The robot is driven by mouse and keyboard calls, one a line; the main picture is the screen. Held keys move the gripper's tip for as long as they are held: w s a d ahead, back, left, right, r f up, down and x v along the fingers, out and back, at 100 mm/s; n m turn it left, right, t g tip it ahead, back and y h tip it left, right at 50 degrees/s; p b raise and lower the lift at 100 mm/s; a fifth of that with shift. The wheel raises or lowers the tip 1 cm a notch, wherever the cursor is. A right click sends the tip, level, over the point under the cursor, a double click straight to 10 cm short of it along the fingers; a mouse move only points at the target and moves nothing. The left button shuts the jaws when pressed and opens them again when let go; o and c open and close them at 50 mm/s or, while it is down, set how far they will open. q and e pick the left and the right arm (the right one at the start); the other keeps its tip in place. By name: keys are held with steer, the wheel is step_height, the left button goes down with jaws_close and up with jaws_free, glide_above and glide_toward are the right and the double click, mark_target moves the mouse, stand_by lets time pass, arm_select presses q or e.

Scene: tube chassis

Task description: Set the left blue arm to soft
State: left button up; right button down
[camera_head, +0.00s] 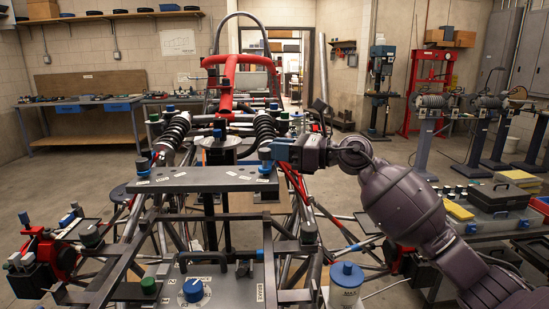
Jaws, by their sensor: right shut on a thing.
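A dark crossbar plate (205,179) with small white labels spans the chassis. A blue-topped part (141,165) stands at its left end, small in view; I cannot read its setting. Another blue part (267,168) is at its right end. My right gripper (283,150) reaches in from the right, just above the plate's right end, and is shut on a blue piece there. The gripper body hides part of this piece, and I cannot tell how it joins the blue part below. My left gripper is not in view.
Two black coil springs (174,132) and a red tube frame (227,80) rise behind the plate. A blue dial (193,290) and a green knob (148,286) sit in front. A workbench (488,224) with cases stands at right. The floor at left (60,185) is clear.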

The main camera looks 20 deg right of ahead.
steer(key=shift+d+r, duration=0.1)
stand_by(0.3)
steer(key=c, duration=1)
jaws_free()
steer(key=shift+o, duration=0.2)
steer(key=v, duration=1)
steer(key=shift+s+d, duration=0.2)
steer(key=shift+d, duration=0.15)
